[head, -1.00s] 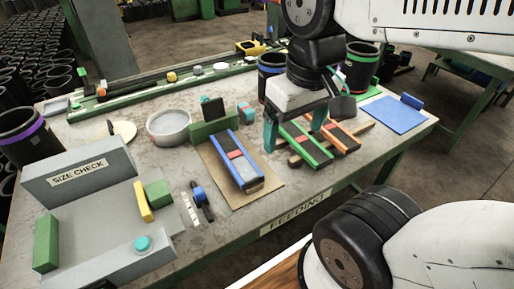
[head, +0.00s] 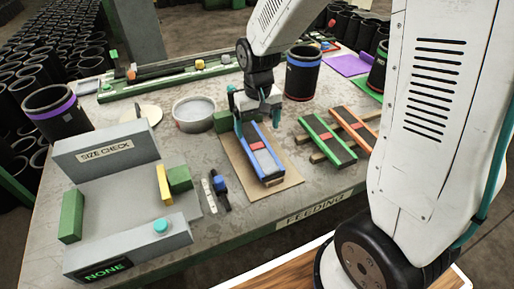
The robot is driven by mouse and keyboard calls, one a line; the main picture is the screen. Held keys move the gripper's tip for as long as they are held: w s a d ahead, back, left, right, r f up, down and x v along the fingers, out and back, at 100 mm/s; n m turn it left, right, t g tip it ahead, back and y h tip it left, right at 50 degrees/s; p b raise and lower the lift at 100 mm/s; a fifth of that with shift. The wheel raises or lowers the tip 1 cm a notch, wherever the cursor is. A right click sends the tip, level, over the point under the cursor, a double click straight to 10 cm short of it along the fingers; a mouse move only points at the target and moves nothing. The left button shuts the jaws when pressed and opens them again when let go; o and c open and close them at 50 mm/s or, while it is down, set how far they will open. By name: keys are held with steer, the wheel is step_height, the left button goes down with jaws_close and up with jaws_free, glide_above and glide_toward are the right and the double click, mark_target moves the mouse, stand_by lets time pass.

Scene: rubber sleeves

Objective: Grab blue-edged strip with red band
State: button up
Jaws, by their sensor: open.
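The blue-edged strip (head: 265,163) is dark with blue side edges and a red band (head: 256,145) across it. It lies on a brown board (head: 289,181) on the table, its near end raised on a small block. My gripper (head: 258,117) is over the far end of this strip, pointing down. Its teal fingers are apart, one to each side of the strip's far end. I cannot tell whether they touch it. The far end is partly hidden by the gripper.
A green-edged strip (head: 327,143) and an orange-edged strip (head: 355,127) lie on wooden bars to the right. A grey bowl (head: 194,113) and a green block (head: 223,121) are to the left. The grey size-check station (head: 106,150) stands at front left. A black bin (head: 302,74) stands behind right.

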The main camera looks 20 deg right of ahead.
mark_target(258, 147)
steer(key=f, duration=0.6)
steer(key=shift+s+a+f, duration=0.2)
steer(key=shift+s+f, duration=0.15)
steer(key=shift+f, duration=0.05)
steer(key=c, duration=1.1)
